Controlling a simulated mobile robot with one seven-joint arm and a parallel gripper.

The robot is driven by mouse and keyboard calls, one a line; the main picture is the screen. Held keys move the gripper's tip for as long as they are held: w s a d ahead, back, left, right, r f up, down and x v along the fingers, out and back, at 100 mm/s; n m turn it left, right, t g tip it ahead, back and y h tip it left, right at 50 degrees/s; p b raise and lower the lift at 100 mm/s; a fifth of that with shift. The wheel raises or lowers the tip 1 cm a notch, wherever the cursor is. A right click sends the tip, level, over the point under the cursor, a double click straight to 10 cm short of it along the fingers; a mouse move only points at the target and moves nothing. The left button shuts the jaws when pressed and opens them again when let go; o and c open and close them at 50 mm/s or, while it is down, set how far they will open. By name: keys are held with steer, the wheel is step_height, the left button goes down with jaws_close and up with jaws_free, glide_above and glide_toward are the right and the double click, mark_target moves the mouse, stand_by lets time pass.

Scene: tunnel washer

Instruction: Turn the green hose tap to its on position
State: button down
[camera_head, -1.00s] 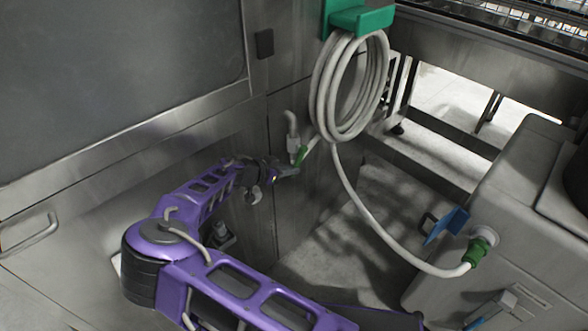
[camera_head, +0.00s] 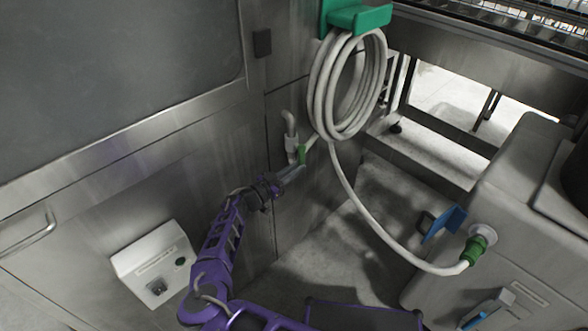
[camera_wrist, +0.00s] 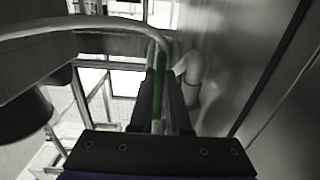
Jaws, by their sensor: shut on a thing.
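The green hose tap (camera_head: 302,154) sits on a pale pipe on the steel wall, below the coiled hose. My gripper (camera_head: 298,168) reaches it from the lower left. In the wrist view the green tap handle (camera_wrist: 158,85) stands between the two dark fingers of my gripper (camera_wrist: 160,105), which are shut on it. The fingers hide part of the handle's lower end. The pale curved pipe (camera_wrist: 190,70) shows just to the right of the fingers.
A coiled white hose (camera_head: 322,95) hangs on a green holder (camera_head: 362,18) above. Its free run curves down to a green connector (camera_head: 474,250) on a grey machine (camera_head: 530,190). A white box (camera_head: 150,262) with a green button is on the lower left wall.

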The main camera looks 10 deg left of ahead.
stand_by(0.3)
steer(key=c, duration=0.9)
jaws_free()
steer(key=shift+w+d, duration=0.1)
